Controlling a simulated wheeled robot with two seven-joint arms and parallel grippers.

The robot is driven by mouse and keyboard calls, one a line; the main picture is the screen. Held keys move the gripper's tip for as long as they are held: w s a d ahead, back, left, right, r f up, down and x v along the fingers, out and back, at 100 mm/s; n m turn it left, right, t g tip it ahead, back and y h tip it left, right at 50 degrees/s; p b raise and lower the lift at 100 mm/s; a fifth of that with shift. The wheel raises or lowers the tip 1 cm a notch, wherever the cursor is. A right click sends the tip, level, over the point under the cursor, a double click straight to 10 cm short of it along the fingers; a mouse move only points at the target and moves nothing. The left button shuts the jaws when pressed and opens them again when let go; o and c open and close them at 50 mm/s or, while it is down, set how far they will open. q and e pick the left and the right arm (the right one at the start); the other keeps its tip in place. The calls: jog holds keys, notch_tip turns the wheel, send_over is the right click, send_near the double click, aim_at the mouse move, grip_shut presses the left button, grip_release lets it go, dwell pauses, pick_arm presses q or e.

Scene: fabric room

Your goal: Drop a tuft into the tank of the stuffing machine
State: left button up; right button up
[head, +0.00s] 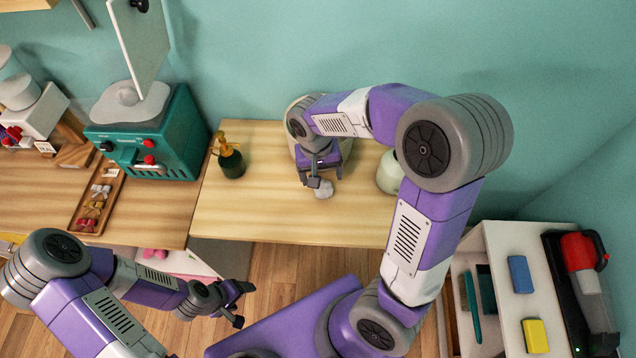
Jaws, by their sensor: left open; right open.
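A small whitish tuft (324,191) shows at the fingertips of my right gripper (318,183), over the light wooden table. My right gripper is open and points down. I cannot tell whether the tuft lies between its fingers or just under them. A teal machine with red knobs (165,135), which looks like the stuffing machine, stands on the counter to the left. A pale grey rounded top (122,106) and a raised white panel (142,45) are on it; the tank's inside does not show. My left gripper (240,302) is open and empty, low in front of the table.
A pale rounded object (389,174) is partly hidden by my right arm. A wooden tray of bows (97,205) lies left. The table's front (270,222) is clear.

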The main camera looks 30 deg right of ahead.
aim_at(323, 187)
jog(key=f, duration=0.2)
jog(key=f+b, duration=0.1)
jog(key=f, duration=0.1)
jog(key=s+f, duration=0.1)
jog(key=f, duration=0.1)
jog(key=shift+d+b, duration=0.15)
jog(key=shift+b, duration=0.15)
jog(key=shift+w, duration=0.1)
jog(key=c, duration=0.7)
